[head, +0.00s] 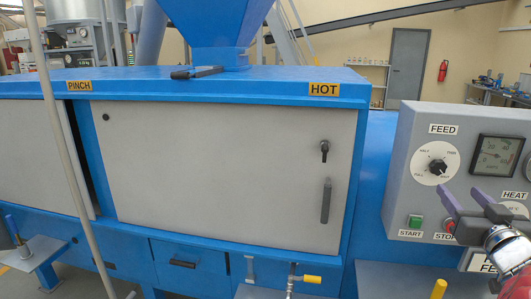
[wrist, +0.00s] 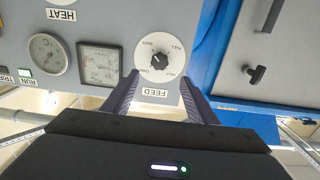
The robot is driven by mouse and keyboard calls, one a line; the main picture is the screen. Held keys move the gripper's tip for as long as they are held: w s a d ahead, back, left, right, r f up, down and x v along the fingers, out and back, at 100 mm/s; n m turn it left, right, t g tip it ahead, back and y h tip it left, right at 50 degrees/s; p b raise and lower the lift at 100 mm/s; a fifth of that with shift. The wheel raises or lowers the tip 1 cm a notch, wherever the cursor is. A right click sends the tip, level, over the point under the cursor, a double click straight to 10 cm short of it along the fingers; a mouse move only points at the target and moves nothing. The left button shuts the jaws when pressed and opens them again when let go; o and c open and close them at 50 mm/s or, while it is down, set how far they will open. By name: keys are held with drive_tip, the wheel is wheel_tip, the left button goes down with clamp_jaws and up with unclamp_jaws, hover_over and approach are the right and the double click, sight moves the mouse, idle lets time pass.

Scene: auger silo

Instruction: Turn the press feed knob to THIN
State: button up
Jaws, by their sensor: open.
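The black feed knob (head: 438,166) sits at the centre of a white round dial under a FEED label on the grey control panel. The dial carries HALF, THIN, FULL and SHUT marks, with THIN at upper right in the head view. The knob (wrist: 160,61) appears upside down in the wrist view; I cannot tell surely which mark it points to. My gripper (head: 461,191) is open and empty, its purple fingers just below and right of the dial. In the wrist view, the fingertips (wrist: 159,77) straddle the FEED label, with the knob centred beyond them, apparently untouched.
A gauge (head: 496,156) is right of the dial. A green START button (head: 415,222) and a red STOP button (head: 450,225) sit below, close to my gripper. The blue machine's grey door (head: 225,170) with a black handle is to the left.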

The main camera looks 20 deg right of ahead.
sight(438, 169)
drive_tip(key=x, duration=1.2)
drive_tip(key=shift+w+d, duration=0.1)
drive_tip(key=shift+w, duration=0.2)
drive_tip(key=shift+c, duration=0.7)
drive_tip(key=c, duration=0.9)
